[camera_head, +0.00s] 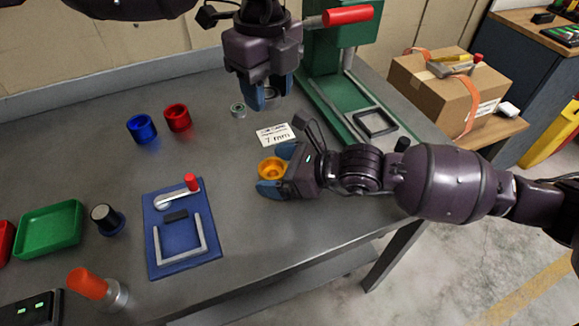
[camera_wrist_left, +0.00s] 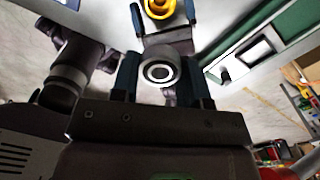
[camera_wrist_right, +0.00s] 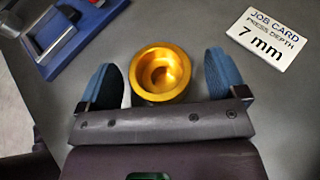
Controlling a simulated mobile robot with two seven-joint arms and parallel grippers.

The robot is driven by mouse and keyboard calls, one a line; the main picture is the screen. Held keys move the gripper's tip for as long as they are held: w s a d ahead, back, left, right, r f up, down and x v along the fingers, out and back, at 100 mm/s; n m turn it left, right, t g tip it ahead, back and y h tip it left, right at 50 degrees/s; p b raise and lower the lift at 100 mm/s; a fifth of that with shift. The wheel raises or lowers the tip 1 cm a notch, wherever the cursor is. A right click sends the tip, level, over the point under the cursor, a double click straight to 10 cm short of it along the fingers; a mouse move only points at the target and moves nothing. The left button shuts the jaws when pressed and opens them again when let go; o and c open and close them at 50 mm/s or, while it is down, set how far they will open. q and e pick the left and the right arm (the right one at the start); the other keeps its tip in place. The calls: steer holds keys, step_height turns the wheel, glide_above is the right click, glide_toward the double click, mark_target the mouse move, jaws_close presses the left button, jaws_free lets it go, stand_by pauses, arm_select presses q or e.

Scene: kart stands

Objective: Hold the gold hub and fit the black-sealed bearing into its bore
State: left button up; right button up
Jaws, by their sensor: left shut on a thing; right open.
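The gold hub (camera_head: 271,167) stands on the grey table with its bore facing up. My right gripper (camera_head: 276,170) is open around it. In the right wrist view the hub (camera_wrist_right: 160,73) sits between the two blue fingers, with a gap clearest on the right side. My left gripper (camera_head: 268,98) is shut on a round bearing (camera_wrist_left: 158,71), with a pale metal outer ring and a dark ring around its centre. It holds the bearing above the table, behind the hub in the head view. The hub also shows at the top of the left wrist view (camera_wrist_left: 158,8).
A small ring with a greenish face (camera_head: 238,110) lies on the table. The job card (camera_head: 274,134) reads 7 mm. A green press (camera_head: 330,85) stands behind. Blue (camera_head: 142,128) and red (camera_head: 177,118) cups, a blue fixture (camera_head: 183,240) and a green tray (camera_head: 48,230) are left.

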steer(key=shift+a, duration=0.1)
steer(key=shift+c, duration=0.3)
steer(key=c, duration=1.2)
steer(key=shift+o, duration=0.2)
